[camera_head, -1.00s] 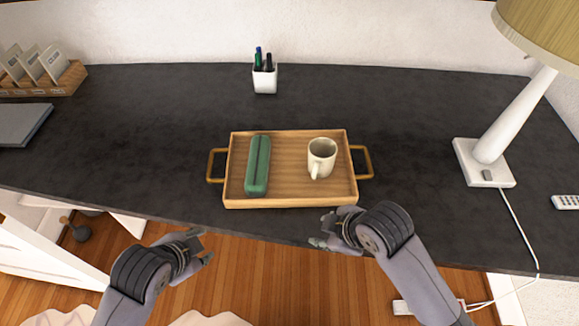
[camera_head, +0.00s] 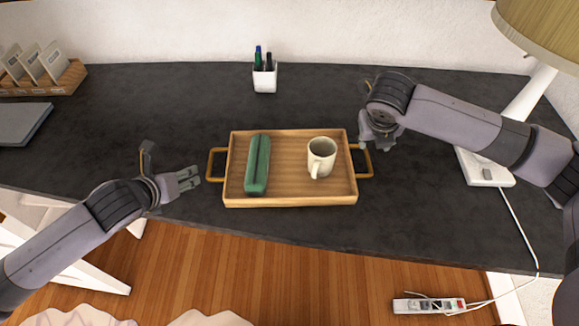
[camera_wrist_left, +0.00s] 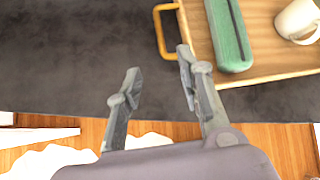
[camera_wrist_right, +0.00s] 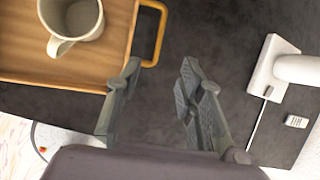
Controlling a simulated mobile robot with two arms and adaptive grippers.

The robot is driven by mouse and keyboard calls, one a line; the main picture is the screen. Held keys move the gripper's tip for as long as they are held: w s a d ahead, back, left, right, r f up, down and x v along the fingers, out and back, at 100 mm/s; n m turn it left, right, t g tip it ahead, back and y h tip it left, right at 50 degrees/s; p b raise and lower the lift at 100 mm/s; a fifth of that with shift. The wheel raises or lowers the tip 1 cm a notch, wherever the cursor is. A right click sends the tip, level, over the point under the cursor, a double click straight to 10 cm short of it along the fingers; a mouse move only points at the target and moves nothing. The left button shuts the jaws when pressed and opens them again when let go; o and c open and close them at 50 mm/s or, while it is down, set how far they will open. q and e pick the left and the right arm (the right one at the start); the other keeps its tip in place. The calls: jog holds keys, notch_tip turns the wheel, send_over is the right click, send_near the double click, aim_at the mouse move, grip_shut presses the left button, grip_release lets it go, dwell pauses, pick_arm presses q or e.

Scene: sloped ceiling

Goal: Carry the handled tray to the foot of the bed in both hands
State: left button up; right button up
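The wooden tray (camera_head: 290,201) lies flat on the dark desk, with a brass handle at each short end. A green case (camera_head: 257,165) and a cream mug (camera_head: 321,158) stand on it. My left gripper (camera_head: 172,168) is open and empty, left of the left handle (camera_head: 213,165) and apart from it; this handle also shows in the left wrist view (camera_wrist_left: 160,32). My right gripper (camera_head: 370,118) is by the right handle (camera_head: 366,161), towards the back. In the right wrist view the right gripper (camera_wrist_right: 155,85) is open and empty, with the handle (camera_wrist_right: 160,35) beyond its fingers.
A pen cup (camera_head: 265,79) stands behind the tray. A lamp base (camera_head: 486,174) with a cord is at the right, and a card rack (camera_head: 45,80) and grey laptop-like slab (camera_head: 22,124) are at the left. A power strip (camera_head: 428,305) lies below the desk. The bed is not identifiable.

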aim_at(209, 165)
dwell(0.3)
